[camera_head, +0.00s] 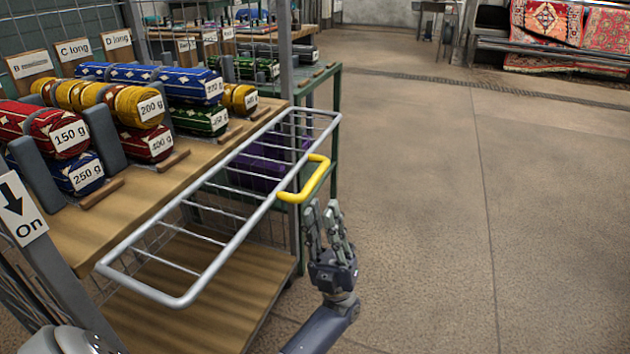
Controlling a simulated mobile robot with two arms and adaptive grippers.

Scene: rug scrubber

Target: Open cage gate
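The cage gate (228,250) is a silver tubular frame with thin cross bars. It stretches slantwise along the front of the wooden shelf unit, from lower left to upper right. I cannot tell from this angle whether it is latched. Its yellow handle (319,181) is a bent bar on the gate's right side.
Rolled rugs with weight labels lie on the wooden shelf top (115,208) at left. A sign reading "On" (18,210) is on the left post. A purple crate (262,160) sits behind the gate. Bare concrete floor (440,190) is open at right.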

